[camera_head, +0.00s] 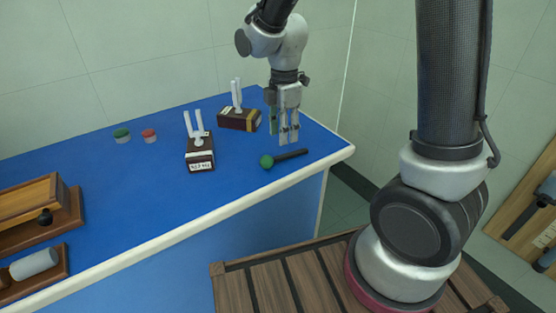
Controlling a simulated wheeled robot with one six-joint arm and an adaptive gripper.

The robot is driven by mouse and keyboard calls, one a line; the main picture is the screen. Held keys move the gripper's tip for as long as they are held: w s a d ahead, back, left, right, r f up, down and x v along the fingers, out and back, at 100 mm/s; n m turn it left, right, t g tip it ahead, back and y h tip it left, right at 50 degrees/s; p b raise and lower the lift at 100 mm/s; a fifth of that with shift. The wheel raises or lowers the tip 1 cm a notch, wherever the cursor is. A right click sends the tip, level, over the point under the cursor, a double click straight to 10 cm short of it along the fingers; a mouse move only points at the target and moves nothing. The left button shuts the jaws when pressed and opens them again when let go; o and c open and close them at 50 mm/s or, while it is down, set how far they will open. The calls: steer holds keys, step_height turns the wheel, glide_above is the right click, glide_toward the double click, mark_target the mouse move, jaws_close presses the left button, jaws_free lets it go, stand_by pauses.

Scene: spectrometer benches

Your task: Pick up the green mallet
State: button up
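The green mallet (267,162) lies on the blue bench near its right front corner. Its round green head is at the left and its dark handle (292,154) points right. My gripper (289,141) points down just above and behind the mallet, close to where head and handle meet in the picture. Its two fingers show a narrow gap with nothing visible between them. I cannot tell the exact height of the fingertips over the bench.
Two tuning forks on dark boxes (199,163) (231,124) stand left of and behind my gripper. Green-topped (121,134) and red-topped (149,135) small containers sit farther left. Wooden apparatus (75,219) fills the bench's left front. The blue surface between is clear.

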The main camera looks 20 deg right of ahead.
mark_target(283, 155)
steer(key=shift+f+n, duration=0.1)
steer(key=shift+n, duration=0.2)
steer(key=shift+f, duration=0.35)
step_height(283, 155, down, 7)
steer(key=shift+r, duration=0.1)
jaws_close()
